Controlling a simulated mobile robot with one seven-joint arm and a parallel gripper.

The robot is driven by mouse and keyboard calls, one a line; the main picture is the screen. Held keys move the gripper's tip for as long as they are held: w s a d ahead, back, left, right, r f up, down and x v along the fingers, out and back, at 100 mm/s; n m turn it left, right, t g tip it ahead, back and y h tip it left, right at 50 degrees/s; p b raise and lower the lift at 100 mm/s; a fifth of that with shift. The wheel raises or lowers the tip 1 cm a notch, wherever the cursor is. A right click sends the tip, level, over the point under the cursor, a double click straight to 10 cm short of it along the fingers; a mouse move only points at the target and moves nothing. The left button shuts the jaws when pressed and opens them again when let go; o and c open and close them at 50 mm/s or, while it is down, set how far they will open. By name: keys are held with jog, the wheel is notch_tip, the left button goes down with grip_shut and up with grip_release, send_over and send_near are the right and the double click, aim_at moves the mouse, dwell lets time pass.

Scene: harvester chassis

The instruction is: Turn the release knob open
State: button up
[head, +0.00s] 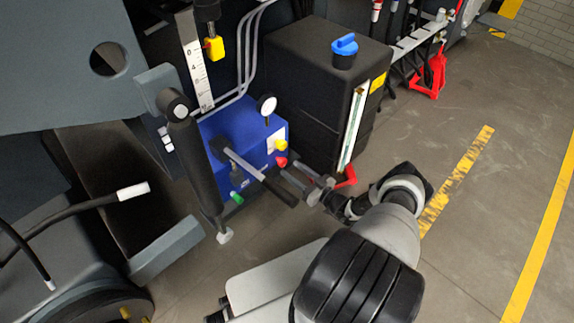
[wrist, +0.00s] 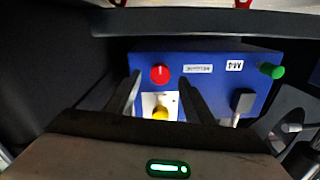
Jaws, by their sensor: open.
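A blue control box (head: 232,128) carries a red knob (head: 281,162), a yellow knob (head: 281,145) on a white plate, and a green knob (head: 237,198). My gripper (head: 291,177) is at the box's right front corner, close to the red knob. In the wrist view my gripper (wrist: 160,82) is open, its fingers either side of the red knob (wrist: 160,73). The yellow knob (wrist: 160,113) lies lower between the fingers. The green knob (wrist: 271,71) is farther right. Contact with the red knob cannot be told.
A black lever (head: 265,180) sticks out from the box front, left of my gripper. A black tank (head: 310,85) with a blue cap stands behind, and a red lever (head: 346,177) sits at its foot. A gauge (head: 267,105) tops the box. Floor at right is clear.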

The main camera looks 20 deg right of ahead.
jog(key=p+v, duration=0.1)
jog(key=v, duration=1.2)
jog(key=shift+a, duration=0.1)
